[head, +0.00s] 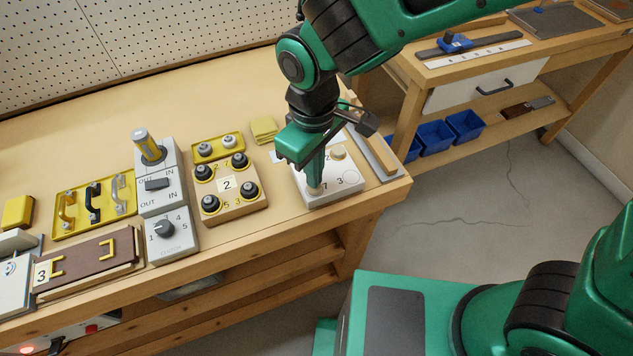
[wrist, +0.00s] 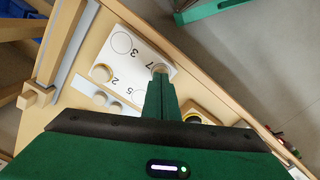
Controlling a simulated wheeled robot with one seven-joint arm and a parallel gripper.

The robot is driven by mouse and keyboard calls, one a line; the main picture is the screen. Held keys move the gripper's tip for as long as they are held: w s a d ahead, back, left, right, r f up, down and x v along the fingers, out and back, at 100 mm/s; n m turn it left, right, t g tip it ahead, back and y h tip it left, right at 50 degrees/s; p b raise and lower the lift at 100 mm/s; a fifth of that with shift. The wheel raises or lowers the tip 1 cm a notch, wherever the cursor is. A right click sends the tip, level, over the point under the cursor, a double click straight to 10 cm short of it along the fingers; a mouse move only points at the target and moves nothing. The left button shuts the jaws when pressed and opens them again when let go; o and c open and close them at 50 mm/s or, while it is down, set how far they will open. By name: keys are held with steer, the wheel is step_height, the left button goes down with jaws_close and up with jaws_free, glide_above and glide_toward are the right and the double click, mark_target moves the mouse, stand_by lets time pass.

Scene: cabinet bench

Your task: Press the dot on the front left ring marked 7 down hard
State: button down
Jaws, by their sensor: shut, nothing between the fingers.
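The white board (head: 335,187) with marked rings lies near the bench's front right corner; it also shows in the wrist view (wrist: 138,58). A pale wooden dot (head: 315,190) sits at the front left ring by the 7, and it shows in the wrist view (wrist: 160,68) just past my fingertips. A second wooden dot (head: 338,153) is at the back right. The ring by the 3 (head: 350,177) is empty. My gripper (head: 316,181) is shut and empty, pointing down with its tips at the front left dot and partly covering it. Whether they touch or press it, I cannot tell.
A wooden block with several black knobs (head: 228,200) stands left of the board. A long grey and wooden piece (head: 374,153) lies along the board's right side. Grey switch boxes (head: 171,236) and a yellow handle tray (head: 95,205) are farther left.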

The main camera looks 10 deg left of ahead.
steer(key=shift+f, duration=0.4)
stand_by(0.5)
stand_by(2.0)
step_height(320, 180, up, 11)
stand_by(1.4)
steer(key=shift+d, duration=0.1)
steer(key=w+d+m, duration=0.2)
steer(key=d+m, duration=0.1)
steer(key=d, duration=0.6)
steer(key=w+d+r+m, duration=0.1)
steer(key=w+d+m, duration=0.2)
steer(key=d, duration=0.7)
steer(key=w+d+m, duration=0.2)
steer(key=d+m, duration=0.1)
steer(key=d, duration=0.6)
steer(key=s+d+f+m, duration=0.1)
steer(key=s+d+m, duration=0.3)
steer(key=s+d, duration=0.3)
steer(key=s+d+f+m, duration=0.1)
steer(key=s+d+m, duration=0.4)
steer(key=d, duration=0.7)
steer(key=shift+s+f+m, duration=0.3)
steer(key=shift+s, duration=0.75)
